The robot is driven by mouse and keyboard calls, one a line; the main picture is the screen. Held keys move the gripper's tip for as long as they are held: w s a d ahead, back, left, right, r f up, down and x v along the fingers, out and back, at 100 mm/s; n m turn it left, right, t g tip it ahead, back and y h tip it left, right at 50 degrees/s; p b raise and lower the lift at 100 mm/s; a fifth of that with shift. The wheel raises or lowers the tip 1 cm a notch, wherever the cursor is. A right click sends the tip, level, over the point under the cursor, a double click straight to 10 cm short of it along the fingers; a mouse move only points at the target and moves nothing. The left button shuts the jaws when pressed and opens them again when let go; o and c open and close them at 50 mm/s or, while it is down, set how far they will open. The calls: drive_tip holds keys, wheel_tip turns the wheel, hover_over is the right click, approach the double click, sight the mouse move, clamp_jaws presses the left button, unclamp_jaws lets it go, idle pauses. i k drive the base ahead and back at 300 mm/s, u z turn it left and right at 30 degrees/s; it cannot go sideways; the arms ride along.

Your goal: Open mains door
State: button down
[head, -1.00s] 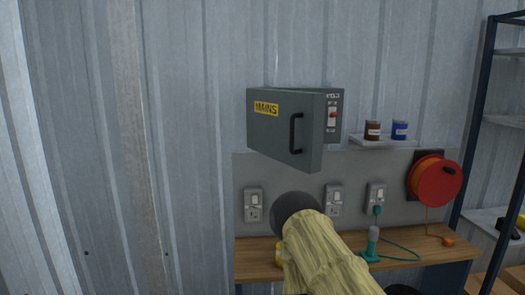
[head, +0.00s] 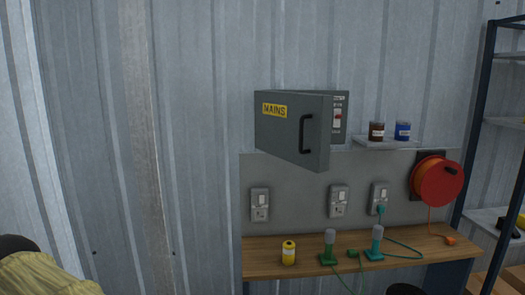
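The grey mains box hangs on the corrugated wall. Its door (head: 275,125), with a yellow MAINS label (head: 274,110) and a black handle (head: 307,133), stands partly open, its handle side swung out from the wall. A dark rounded end and yellowish part of my arm show at the bottom left corner, well away from the door. My gripper's fingers are not seen, and nothing of mine touches the handle.
Brown and blue tins (head: 403,130) stand on a small shelf right of the box. Sockets and a red cable reel (head: 437,181) are below. A wooden bench (head: 310,267) holds a yellow can (head: 289,252) and green tools. The space before the door is clear.

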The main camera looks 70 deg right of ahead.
sight(294, 128)
drive_tip(key=u, duration=0.85)
drive_tip(key=k, duration=1.95)
drive_tip(key=z, duration=1.95)
